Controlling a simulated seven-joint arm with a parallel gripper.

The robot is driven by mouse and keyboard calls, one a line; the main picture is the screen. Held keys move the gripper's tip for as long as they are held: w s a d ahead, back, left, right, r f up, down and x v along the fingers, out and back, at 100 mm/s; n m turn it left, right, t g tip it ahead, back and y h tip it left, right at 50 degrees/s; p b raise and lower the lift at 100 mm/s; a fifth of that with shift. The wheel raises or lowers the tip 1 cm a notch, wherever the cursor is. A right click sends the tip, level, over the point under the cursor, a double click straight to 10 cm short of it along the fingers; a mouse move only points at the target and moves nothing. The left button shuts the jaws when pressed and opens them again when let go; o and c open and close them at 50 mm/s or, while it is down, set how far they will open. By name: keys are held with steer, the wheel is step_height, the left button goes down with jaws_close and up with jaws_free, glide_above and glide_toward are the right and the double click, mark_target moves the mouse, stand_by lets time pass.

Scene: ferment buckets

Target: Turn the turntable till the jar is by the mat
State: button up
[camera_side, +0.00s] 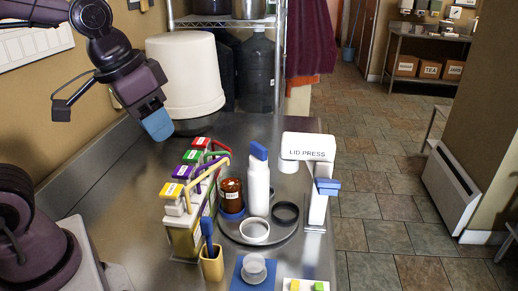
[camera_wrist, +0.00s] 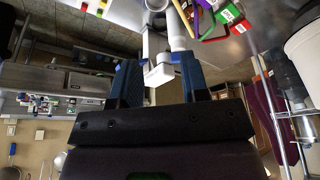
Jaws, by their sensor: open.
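A white ring (camera_side: 254,230) and a black ring (camera_side: 286,212) lie on the disc. The blue mat (camera_side: 239,281) lies in front of the turntable, with a clear dish (camera_side: 254,268) on it, apart from the jar. My gripper (camera_side: 158,124) is raised at the left rear, away from the turntable. In the wrist view its blue fingers (camera_wrist: 158,80) are apart and empty.
A white lid press (camera_side: 308,150) with a blue handle stands right of the turntable. A large white bucket (camera_side: 185,75) stands behind. The left bench is clear.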

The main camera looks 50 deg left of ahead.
steer(key=w+a+n+g, duration=0.15)
steer(key=w+n, duration=0.25)
steer(key=w, duration=0.6)
steer(key=n+g, duration=0.2)
steer(key=n, duration=1.2)
glide_toward(258, 145)
step_height(258, 145, down, 10)
steer(key=shift+w+f, duration=0.1)
steer(key=shift+f, duration=0.1)
steer(key=shift+c, duration=0.4)
jaws_close()
